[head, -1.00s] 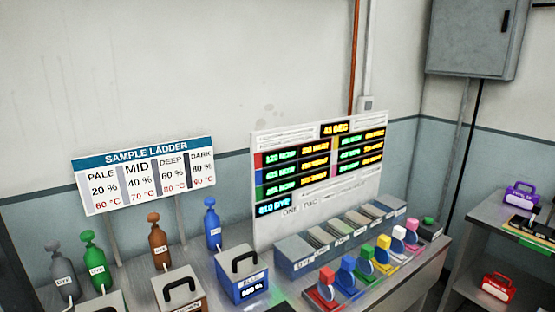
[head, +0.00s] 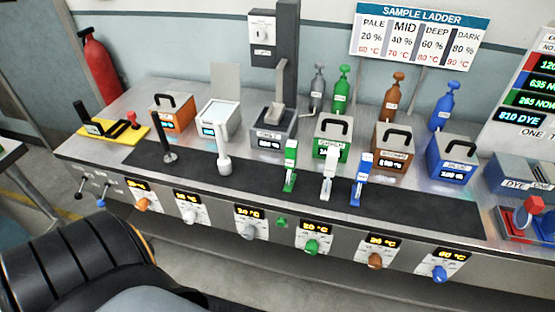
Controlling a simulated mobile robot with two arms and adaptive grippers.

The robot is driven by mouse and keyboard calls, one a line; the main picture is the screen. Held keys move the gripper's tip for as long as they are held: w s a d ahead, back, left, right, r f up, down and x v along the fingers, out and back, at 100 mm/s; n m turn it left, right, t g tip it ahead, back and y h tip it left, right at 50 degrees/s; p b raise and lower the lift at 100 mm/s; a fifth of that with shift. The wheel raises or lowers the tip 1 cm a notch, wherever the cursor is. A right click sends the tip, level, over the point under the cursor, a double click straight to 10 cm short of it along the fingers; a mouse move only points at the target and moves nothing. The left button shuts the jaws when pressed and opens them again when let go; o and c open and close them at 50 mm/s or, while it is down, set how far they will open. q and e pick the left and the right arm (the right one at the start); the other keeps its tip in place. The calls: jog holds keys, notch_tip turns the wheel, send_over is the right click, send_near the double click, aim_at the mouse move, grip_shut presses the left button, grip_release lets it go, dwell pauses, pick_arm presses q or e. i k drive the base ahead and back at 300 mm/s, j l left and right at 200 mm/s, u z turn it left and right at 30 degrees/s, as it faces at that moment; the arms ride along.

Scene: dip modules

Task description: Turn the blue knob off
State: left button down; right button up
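The blue knob (head: 440,273) is on the front panel of the bench at the lower right, under a small lit display (head: 449,256) that seems to read 60 °C. Its pointer position is too small to tell. Above it on the bench top stands the blue bath box (head: 453,172) with a black handle and a lit readout. A small blue ball (head: 101,203) also hangs below the levers at the front left.
Other knobs line the front panel: orange (head: 143,205), white, grey, green (head: 312,247) and brown (head: 375,261). Upright green, white and blue tools (head: 361,180) stand on the black mat (head: 420,210). A red-and-blue part (head: 528,210) stands at the right edge. Floor shows below the panel.

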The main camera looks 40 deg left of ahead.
aim_at(439, 275)
jog(key=k+l+u, duration=0.1)
jog(key=k+u, duration=0.3)
jog(key=k, duration=0.3)
jog(key=k+j+u, duration=0.1)
jog(key=k+u, duration=0.35)
jog(key=k, duration=0.2)
